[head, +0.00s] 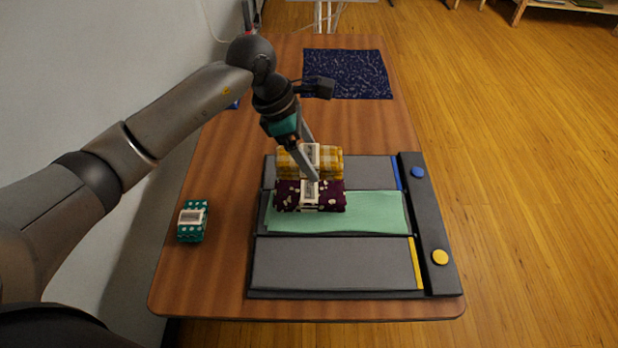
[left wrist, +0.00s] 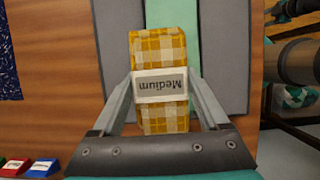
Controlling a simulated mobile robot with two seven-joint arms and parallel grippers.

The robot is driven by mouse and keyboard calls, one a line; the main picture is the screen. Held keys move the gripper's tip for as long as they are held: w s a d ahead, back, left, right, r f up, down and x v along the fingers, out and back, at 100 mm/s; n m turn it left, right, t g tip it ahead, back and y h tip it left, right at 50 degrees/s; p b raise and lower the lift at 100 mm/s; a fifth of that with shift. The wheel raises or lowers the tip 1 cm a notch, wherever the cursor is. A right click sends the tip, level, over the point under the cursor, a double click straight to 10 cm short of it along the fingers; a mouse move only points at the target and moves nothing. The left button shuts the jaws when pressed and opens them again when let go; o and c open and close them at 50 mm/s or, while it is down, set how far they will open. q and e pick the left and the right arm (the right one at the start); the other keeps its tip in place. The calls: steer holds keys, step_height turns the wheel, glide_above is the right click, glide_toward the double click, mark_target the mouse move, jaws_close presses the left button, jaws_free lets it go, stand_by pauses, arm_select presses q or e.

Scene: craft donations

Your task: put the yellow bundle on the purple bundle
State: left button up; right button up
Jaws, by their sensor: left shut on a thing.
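The yellow checked bundle (head: 330,163) has a pale band, and its label reads "Medium" in the left wrist view (left wrist: 160,50). My left gripper (head: 313,172) is shut on it, with one finger on each side (left wrist: 163,95). The purple dotted bundle (head: 330,198) lies on the mint cloth (head: 375,212). In the head view the yellow bundle shows directly above the purple one, with no clear gap; I cannot tell whether they touch. The purple bundle is hidden behind the yellow one in the left wrist view. My right gripper is not in view.
A grey folding board (head: 330,265) with a dark side strip (head: 427,215) lies under the cloth. A teal dotted bundle (head: 192,222) stands left of it. A navy patterned cloth (head: 347,73) lies at the back. The wooden table (head: 225,150) is clear between these.

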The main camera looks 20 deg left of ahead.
mark_target(317, 188)
arm_select(q)
step_height(317, 188, down, 2)
step_height(317, 188, down, 4)
steer(key=shift+b, duration=0.5)
steer(key=shift+f, duration=0.35)
steer(key=o, duration=1.3)
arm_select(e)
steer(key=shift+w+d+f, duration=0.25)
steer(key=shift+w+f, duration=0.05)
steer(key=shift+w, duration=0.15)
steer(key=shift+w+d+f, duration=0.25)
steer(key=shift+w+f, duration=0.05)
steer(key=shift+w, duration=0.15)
